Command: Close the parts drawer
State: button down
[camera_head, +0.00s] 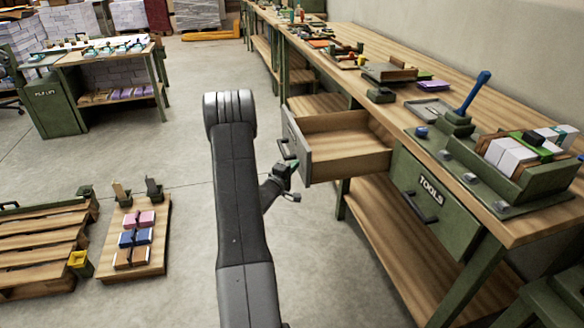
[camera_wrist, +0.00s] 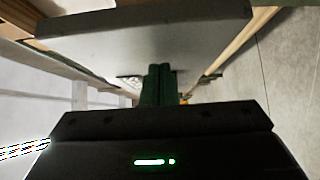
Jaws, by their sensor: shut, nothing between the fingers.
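The parts drawer (camera_head: 345,148) is pulled well out from under the long workbench in the head view. Its wooden box looks empty, and its grey front (camera_head: 297,143) faces left. The dark handle (camera_head: 286,150) sits on that front. My gripper (camera_head: 294,167) is shut and empty, low beside the front near the handle. I cannot tell whether it touches. In the wrist view the shut green fingers (camera_wrist: 158,85) point toward a broad grey surface (camera_wrist: 150,50), with a darker grey bar across the top. The fingertips' contact with it is unclear.
The shut drawer marked TOOLS (camera_head: 430,195) lies right of the open one. The workbench (camera_head: 400,105) carries a blue-handled lever tool (camera_head: 475,92) and other items. A low wooden board (camera_head: 135,250) and a pallet (camera_head: 40,245) stand at left. Floor between is clear.

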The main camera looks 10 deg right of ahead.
aim_at(377, 153)
jog(key=d+b, duration=0.3)
jog(key=d, duration=0.7)
jog(key=d+b, duration=0.2)
jog(key=d, duration=0.8)
jog(key=w+d+b, duration=0.1)
jog(key=d+b, duration=0.2)
jog(key=d, duration=0.8)
jog(key=shift+f+b, duration=0.1)
jog(key=shift+b, duration=0.25)
jog(key=shift+d, duration=0.7)
jog(key=shift+r, duration=0.2)
jog(key=shift+d+r, duration=0.15)
jog(key=shift+b, duration=0.3)
